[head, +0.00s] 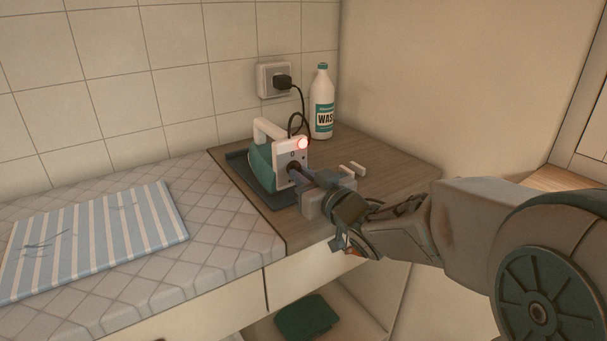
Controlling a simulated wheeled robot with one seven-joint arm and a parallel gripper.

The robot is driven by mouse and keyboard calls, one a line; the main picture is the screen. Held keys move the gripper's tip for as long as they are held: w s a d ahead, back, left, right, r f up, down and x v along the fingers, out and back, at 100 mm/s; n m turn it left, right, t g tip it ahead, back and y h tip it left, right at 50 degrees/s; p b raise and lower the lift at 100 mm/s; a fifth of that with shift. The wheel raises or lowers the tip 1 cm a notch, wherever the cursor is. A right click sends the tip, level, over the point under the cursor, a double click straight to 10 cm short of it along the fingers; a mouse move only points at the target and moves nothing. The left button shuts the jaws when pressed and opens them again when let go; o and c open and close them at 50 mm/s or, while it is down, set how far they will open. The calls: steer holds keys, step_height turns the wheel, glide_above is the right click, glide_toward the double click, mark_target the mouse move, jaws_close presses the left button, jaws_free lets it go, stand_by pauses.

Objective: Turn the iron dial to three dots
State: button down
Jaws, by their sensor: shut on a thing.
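The iron (262,165) stands upright on its heel on a dark mat (236,162), with a teal body, white handle and pale end plate. A red light (302,143) glows at the top of the end plate. The dial (293,167) is a dark round part on the plate, mostly hidden behind my fingers. My gripper (299,174) reaches in from the right and is shut on the dial. The dot marks and the dial's setting are too small and covered to read.
A white wash bottle (322,104) stands behind the iron. The iron's cord runs to a wall socket (273,80). A striped cloth (95,235) lies on the padded surface (215,235) at left. An open compartment below holds a dark green item (306,316).

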stand_by(0.4)
steer(key=c, duration=1.5)
jaws_free()
steer(key=shift+o, duration=0.2)
